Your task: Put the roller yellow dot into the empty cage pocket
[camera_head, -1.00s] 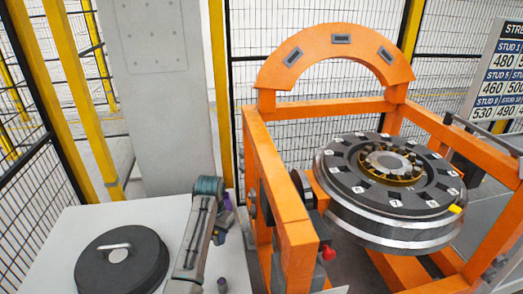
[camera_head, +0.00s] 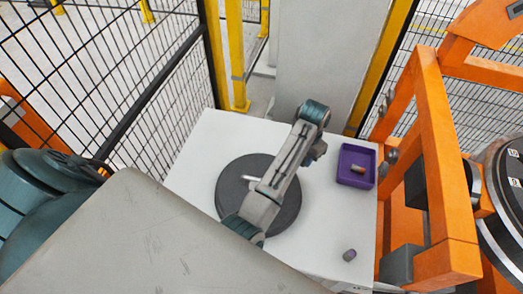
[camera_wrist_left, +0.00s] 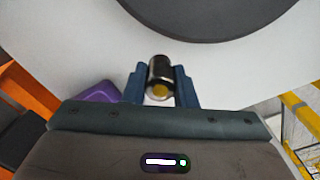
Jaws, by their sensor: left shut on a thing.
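The roller with the yellow dot (camera_wrist_left: 160,72) is a short metal cylinder. In the left wrist view its yellow-marked end faces the camera. My left gripper (camera_wrist_left: 160,86) is shut on it, with one blue finger on each side. In the head view my left gripper (camera_head: 313,153) is above the white table, between the dark round lid and the purple tray; its fingertips and the roller are hard to make out there. The wheelset (camera_head: 512,185) is cut off at the right edge, and its cage pockets are out of view. My right gripper is not in view.
A purple tray (camera_head: 344,179) holds one roller (camera_head: 358,170). Another roller (camera_head: 349,255) stands on the white table (camera_head: 210,150). A dark round lid (camera_head: 228,190) lies there too. The orange gantry frame (camera_head: 432,130) rises beside the table; black mesh fencing (camera_head: 120,70) stands behind.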

